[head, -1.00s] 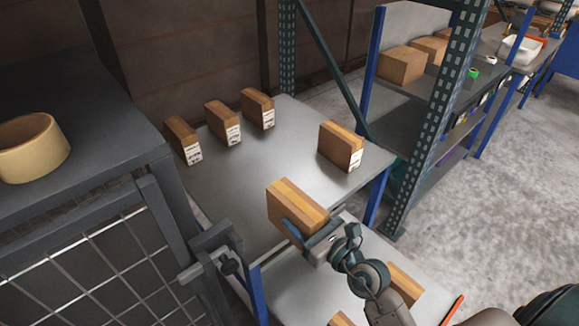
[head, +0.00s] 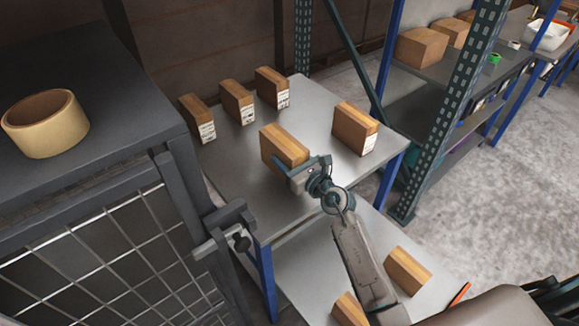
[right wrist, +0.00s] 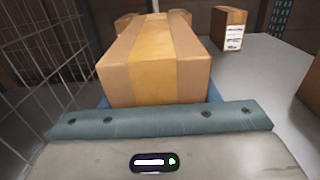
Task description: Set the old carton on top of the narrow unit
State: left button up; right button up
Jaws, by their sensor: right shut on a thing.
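My right gripper (head: 292,172) is shut on a brown carton (head: 284,146) with a lighter tape band. The carton is held upright over the front part of a grey top (head: 255,200) with blue legs, which may be the narrow unit. I cannot tell whether its base touches that top. In the right wrist view the carton (right wrist: 155,65) stands between the jaws, its taped end facing me. No label shows on it. My left gripper is not in view.
Three labelled cartons (head: 238,102) stand in a row at the back of the top, and another (head: 355,128) stands at its right. More cartons (head: 407,270) sit on a lower surface. A mesh cage (head: 130,240) with a tape roll (head: 45,123) on top is at left.

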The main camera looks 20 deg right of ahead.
jog(key=shift+f+b, duration=0.3)
jog(key=shift+f, duration=1.35)
jog(key=shift+f, duration=0.2)
jog(key=o, duration=1.3)
jog(key=shift+s, duration=0.1)
jog(key=shift+r, duration=0.2)
jog(key=shift+s+d+f, duration=0.15)
jog(key=shift+s, duration=0.15)
jog(key=b+v, duration=0.1)
jog(key=v, duration=1)
jog(key=shift+s, duration=0.2)
